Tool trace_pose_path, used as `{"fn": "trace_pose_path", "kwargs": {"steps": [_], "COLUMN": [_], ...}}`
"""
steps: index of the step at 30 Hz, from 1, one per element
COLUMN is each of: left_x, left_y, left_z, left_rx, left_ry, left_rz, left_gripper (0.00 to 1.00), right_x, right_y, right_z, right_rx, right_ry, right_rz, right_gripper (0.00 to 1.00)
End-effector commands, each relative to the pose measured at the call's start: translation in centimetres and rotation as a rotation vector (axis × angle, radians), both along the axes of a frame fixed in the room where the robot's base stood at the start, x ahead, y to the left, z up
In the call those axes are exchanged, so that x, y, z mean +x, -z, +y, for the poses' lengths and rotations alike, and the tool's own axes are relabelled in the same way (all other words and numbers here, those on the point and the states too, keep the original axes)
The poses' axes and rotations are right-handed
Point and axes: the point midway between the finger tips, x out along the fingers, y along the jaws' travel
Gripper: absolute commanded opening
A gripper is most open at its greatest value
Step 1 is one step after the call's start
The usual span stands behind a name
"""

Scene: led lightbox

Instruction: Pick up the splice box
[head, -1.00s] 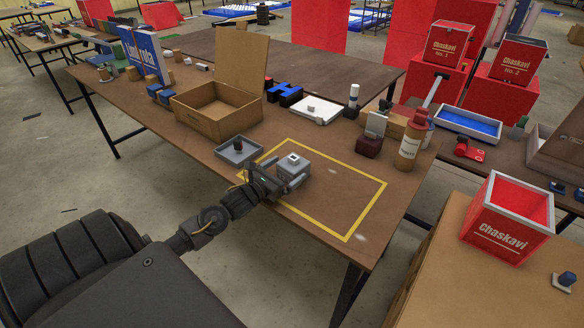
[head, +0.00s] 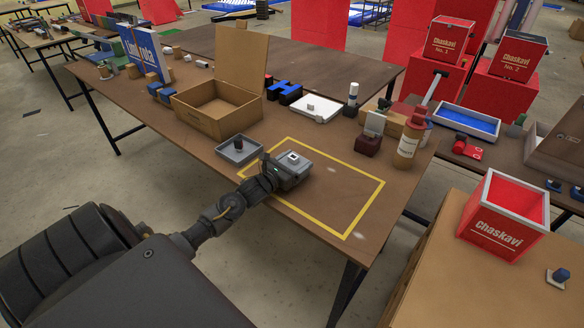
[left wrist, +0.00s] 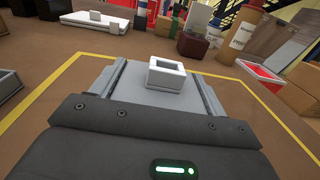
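The splice box appears to be the light grey box (head: 300,162) with a small white square frame on top. It is at the left part of the yellow-outlined area, near the table's front edge. My left gripper (head: 287,174) is at its near side. In the left wrist view, the fingers of my left gripper (left wrist: 158,82) lie along both sides of the grey box (left wrist: 145,97), with no clear gap. I cannot tell whether they press on it. The gripper body hides the box's near end. My right gripper is not in view.
A small grey tray (head: 227,156) with a dark piece stands just left of the box. An open cardboard box (head: 199,117) is behind it. A dark red block (head: 368,145) and a brown bottle (head: 405,150) stand to the right. The yellow-outlined area (head: 345,237) is otherwise clear.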

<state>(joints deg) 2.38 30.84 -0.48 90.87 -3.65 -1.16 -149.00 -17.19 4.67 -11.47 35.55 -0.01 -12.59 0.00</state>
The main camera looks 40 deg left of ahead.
Motion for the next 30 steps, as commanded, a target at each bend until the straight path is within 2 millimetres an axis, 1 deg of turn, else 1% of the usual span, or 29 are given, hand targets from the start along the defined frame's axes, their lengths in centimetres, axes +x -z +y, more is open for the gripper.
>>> {"fn": "trace_pose_path", "kwargs": {"steps": [1, 6, 14, 18, 20, 23, 24, 26, 30], "left_x": [0.0, 0.0, 0.0, 0.0, 0.0, -0.1, -1.0, -2.2, -5.0], "left_y": [0.0, 0.0, -0.2, -0.8, -1.5, -3.3, -4.1, -5.5, -9.0], "left_z": [0.0, 0.0, 0.0, 0.0, 0.0, 0.1, 0.4, 0.6, 1.3], "left_rx": [0.001, 0.001, 0.001, 0.003, 0.004, 0.007, 0.008, 0.009, 0.01], "left_ry": [0.0, 0.0, 0.0, 0.001, 0.002, 0.002, 0.001, 0.002, 0.004], "left_rz": [0.0, 0.0, -0.003, -0.004, -0.005, -0.007, -0.004, -0.004, -0.004], "left_gripper": [0.62, 0.41, 0.41, 0.41, 0.41, 0.41, 0.41, 0.41, 0.41], "right_x": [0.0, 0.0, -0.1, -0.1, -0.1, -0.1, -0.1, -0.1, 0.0], "right_y": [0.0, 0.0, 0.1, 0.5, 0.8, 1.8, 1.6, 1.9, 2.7], "right_z": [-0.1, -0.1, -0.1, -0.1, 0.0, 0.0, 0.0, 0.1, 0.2], "right_rx": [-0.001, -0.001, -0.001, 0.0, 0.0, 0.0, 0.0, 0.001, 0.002], "right_ry": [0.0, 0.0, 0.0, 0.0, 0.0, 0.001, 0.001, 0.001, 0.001], "right_rz": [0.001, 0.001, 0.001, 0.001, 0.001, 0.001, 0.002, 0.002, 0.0], "right_gripper": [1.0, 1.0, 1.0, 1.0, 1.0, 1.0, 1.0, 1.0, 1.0]}}
